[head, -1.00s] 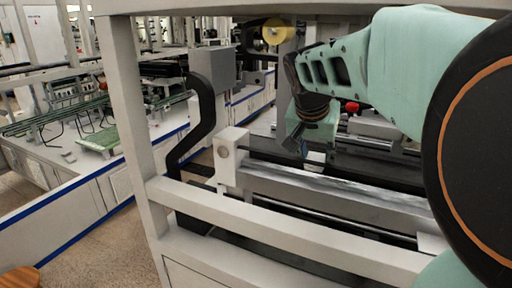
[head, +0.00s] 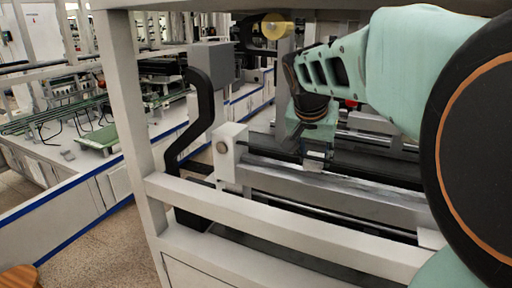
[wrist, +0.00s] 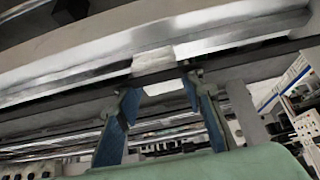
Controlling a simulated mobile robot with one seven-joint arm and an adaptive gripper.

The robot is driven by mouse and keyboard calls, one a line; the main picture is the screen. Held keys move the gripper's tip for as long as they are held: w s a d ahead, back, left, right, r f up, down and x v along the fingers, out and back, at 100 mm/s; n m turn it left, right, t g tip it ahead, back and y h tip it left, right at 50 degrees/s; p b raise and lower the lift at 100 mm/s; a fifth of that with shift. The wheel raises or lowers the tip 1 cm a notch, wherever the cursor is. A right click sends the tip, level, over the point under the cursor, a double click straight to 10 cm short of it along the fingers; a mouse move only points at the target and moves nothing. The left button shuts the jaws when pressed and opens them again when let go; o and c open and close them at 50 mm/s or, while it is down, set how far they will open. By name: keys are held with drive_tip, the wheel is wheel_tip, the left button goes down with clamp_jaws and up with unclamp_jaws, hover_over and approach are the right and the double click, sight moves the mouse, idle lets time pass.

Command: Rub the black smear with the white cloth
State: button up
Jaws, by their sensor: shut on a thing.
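My gripper (head: 315,156) is at the long grey metal rail (head: 350,190) inside the machine frame, fingers pointing down. In the wrist view its two blue fingers (wrist: 160,86) stand apart with a small white cloth (wrist: 153,61) between their tips. The gripper is shut on this cloth, which lies at or against the shiny rail (wrist: 230,38). I cannot tell whether it presses on the surface. A small pale bit of the cloth shows below the gripper in the head view. I cannot make out the black smear clearly; the rail shows only grey and dark streaks.
A pale frame bar (head: 280,222) runs in front of the rail, and a post (head: 130,110) stands at the left. A white end block (head: 230,150) and a grey box with a black curved arm (head: 200,95) stand left of the gripper. A yellow roll (head: 277,28) is behind.

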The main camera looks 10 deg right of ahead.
sight(334, 177)
drive_tip(key=shift+f+b, duration=0.7)
drive_tip(key=shift+f, duration=0.15)
drive_tip(key=shift+s+d+b, duration=0.15)
drive_tip(key=shift+s+d, duration=0.35)
drive_tip(key=shift+d, duration=0.25)
drive_tip(key=shift+s+d+b, duration=0.15)
drive_tip(key=shift+s+d, duration=0.35)
drive_tip(key=shift+d, duration=0.25)
drive_tip(key=shift+s+d+b, duration=0.15)
drive_tip(key=shift+s+d, duration=0.35)
drive_tip(key=shift+d, duration=0.25)
drive_tip(key=shift+s+d, duration=1.3)
drive_tip(key=shift+d, duration=0.15)
drive_tip(key=shift+s+d+b, duration=0.2)
drive_tip(key=shift+s+d, duration=0.2)
drive_tip(key=shift+d, duration=0.2)
drive_tip(key=shift+s+d+b, duration=0.15)
drive_tip(key=shift+s+d, duration=0.2)
drive_tip(key=shift+d, duration=0.2)
drive_tip(key=shift+w+a+r, duration=0.2)
drive_tip(key=shift+w+a, duration=0.5)
drive_tip(key=shift+a, duration=0.2)
drive_tip(key=shift+w+a+r, duration=0.15)
drive_tip(key=shift+w+a, duration=0.55)
drive_tip(key=shift+a, duration=0.15)
